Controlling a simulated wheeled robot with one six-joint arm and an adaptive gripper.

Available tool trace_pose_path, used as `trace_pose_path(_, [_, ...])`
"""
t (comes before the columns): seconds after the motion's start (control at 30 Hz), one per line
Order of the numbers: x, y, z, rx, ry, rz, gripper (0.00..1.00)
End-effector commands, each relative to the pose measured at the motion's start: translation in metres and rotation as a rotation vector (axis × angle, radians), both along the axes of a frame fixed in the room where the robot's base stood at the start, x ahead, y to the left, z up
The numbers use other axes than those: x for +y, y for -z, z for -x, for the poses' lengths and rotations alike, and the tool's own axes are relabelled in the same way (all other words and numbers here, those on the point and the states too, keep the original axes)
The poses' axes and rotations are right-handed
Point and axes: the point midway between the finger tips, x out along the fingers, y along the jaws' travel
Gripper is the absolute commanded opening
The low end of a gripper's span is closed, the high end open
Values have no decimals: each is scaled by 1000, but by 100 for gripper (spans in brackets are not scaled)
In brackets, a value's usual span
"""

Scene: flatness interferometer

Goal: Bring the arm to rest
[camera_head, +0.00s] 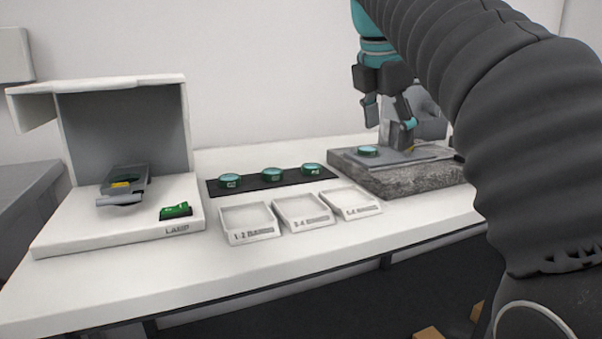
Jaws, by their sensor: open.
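My arm (465,85) reaches in from the right under a dark ribbed cover. It bends over at the top right and hangs down above the granite block. My gripper (388,115) points downward with its jaws apart and nothing between them. It is over the grey plate (432,153) on the granite block (385,181). A teal-topped disc (368,151) lies on that plate, a little below and left of the fingers. Part of the apparatus behind the gripper is hidden by the arm.
Three similar discs stand on a black strip (250,185) mid-table. Three white labelled trays (250,238) sit in front of it. A white lamp box (120,222) with a green switch (175,211) stands at left. The white table (270,262) is clear along its front.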

Motion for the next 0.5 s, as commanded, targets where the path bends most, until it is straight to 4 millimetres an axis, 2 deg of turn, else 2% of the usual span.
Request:
trace_pose_path(0.27, [-12,55,45,-120,414,-215,76])
trace_pose_path(0.5, [-17,123,91,-206,814,-434,76])
